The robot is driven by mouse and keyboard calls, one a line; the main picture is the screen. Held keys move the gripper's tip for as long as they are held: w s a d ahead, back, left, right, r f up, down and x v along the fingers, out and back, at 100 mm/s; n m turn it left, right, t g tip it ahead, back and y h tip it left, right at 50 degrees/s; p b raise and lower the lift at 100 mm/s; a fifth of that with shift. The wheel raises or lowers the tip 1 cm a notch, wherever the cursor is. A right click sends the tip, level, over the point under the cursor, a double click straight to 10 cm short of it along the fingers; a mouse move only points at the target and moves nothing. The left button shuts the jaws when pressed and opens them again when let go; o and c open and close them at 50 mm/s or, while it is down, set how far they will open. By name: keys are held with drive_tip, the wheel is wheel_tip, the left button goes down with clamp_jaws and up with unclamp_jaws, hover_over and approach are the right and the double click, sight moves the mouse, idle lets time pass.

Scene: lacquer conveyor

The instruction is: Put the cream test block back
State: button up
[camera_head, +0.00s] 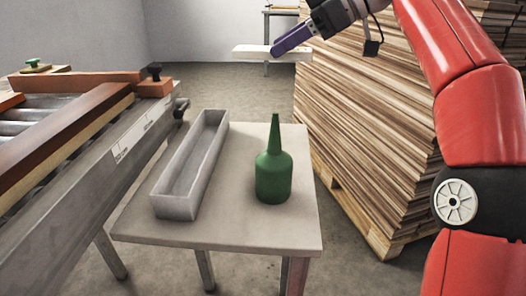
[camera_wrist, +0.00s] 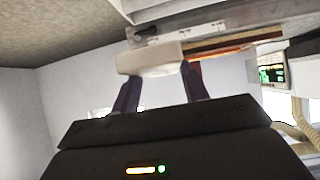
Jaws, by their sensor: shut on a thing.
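The cream test block (camera_head: 252,52) is a long pale bar, held level in the air in the upper middle of the head view. My gripper (camera_head: 277,51) has purple fingers and is shut on the block near its middle. In the wrist view the block (camera_wrist: 150,59) lies across the fingertips of my gripper (camera_wrist: 158,70). A long grey open trough (camera_head: 176,205) stands on the small table (camera_head: 235,233), and its inside looks empty. The block is up beyond the trough and to its right, apart from it.
A green bottle (camera_head: 273,177) with a narrow spout stands right of the trough. The roller conveyor (camera_head: 75,175) runs along the left. A tall stack of boards (camera_head: 365,130) on a pallet stands at the right. A lit screen (camera_wrist: 271,74) shows in the wrist view.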

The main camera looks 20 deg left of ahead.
drive_tip(key=shift+s+d+n+g+b, duration=0.2)
drive_tip(key=shift+s+n+g+b, duration=0.25)
drive_tip(key=shift+s, duration=0.25)
wheel_tip(320, 180, down, 14)
drive_tip(key=b, duration=0.7)
drive_tip(key=shift+b, duration=0.4)
wheel_tip(320, 180, down, 5)
drive_tip(key=shift+f+b, duration=0.1)
drive_tip(key=shift+b, duration=0.65)
drive_tip(key=o, duration=1.1)
drive_tip(key=shift+c, duration=0.2)
